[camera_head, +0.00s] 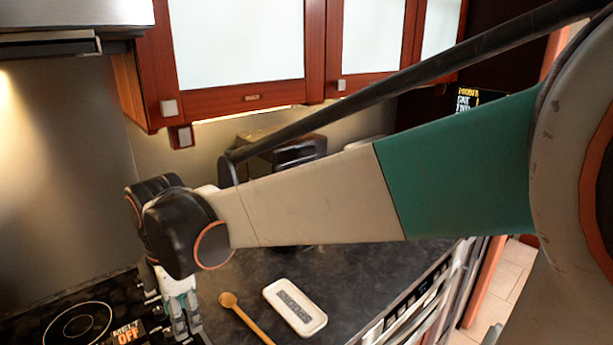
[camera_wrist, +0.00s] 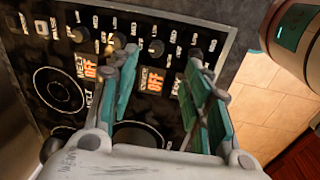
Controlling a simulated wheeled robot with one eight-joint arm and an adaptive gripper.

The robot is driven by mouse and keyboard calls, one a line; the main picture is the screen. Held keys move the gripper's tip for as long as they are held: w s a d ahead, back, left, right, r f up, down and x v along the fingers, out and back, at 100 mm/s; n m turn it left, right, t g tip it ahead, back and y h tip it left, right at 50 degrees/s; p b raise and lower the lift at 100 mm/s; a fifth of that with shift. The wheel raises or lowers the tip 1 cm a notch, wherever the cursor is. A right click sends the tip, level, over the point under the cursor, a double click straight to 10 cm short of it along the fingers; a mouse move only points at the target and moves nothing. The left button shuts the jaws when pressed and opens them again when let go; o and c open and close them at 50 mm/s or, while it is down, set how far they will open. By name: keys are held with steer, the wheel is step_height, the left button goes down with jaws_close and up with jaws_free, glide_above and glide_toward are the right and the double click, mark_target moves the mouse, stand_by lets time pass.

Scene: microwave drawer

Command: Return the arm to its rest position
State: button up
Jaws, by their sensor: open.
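My gripper (camera_head: 180,310) hangs pointing down at the lower left of the head view, over the right edge of the black stovetop (camera_head: 50,315). In the wrist view my gripper (camera_wrist: 160,95) has its two green-padded fingers spread wide apart with nothing between them. The stovetop (camera_wrist: 100,75) with its knobs and burner rings lies beneath the fingers there. My arm stretches across the head view from the right edge to the left.
A wooden spoon (camera_head: 245,318) and a white tray labelled SPOONS (camera_head: 295,306) lie on the dark counter (camera_head: 345,275). Red-framed cabinets (camera_head: 240,60) hang above. A range hood (camera_head: 70,30) is at upper left. Tiled floor (camera_head: 500,285) shows at right. A dark appliance behind my arm is partly hidden.

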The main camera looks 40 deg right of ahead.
steer(key=s+d+r+m+t, duration=0.1)
steer(key=s+d+m+t, duration=0.5)
steer(key=s+m, duration=0.5)
steer(key=d+m, duration=0.1)
steer(key=m, duration=0.5)
steer(key=shift+d+r, duration=0.3)
steer(key=shift+d, duration=0.1)
steer(key=shift+s+a, duration=0.1)
stand_by(1.8)
